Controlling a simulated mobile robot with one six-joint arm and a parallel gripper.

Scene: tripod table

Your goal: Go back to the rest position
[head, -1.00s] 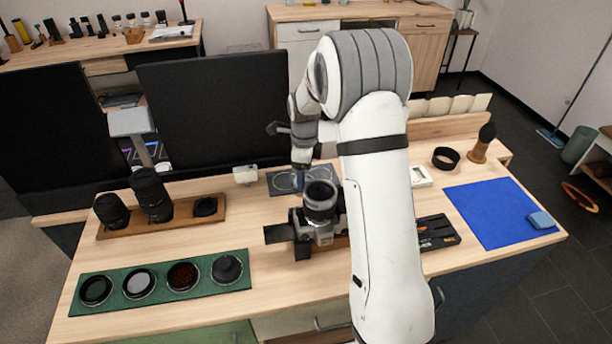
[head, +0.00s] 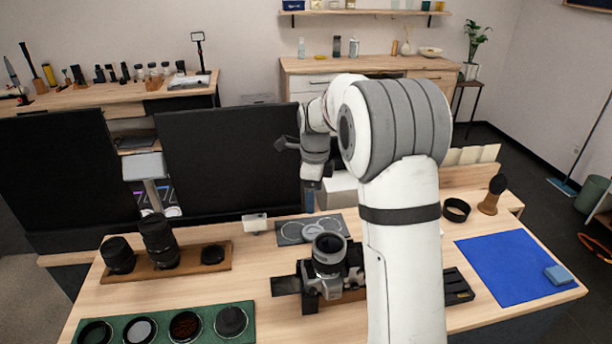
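My gripper (head: 312,182) hangs in the air above the back of the table (head: 200,292), in front of the right black monitor. Its fingertips are small and dark here, so I cannot tell if they are open or shut. A camera with an upright lens (head: 330,262) stands on the table below and in front of my gripper, clear of it. A grey mat with ring outlines (head: 312,228) lies behind the camera. My white arm covers part of the table right of the camera.
Two black monitors (head: 230,155) stand along the back edge. A wooden tray (head: 222,262) with lenses and a green mat (head: 248,320) with round filters are at left. A blue cloth (head: 510,265) with a blue block (head: 558,275), a black ring (head: 456,210) and a brush (head: 492,195) are at right.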

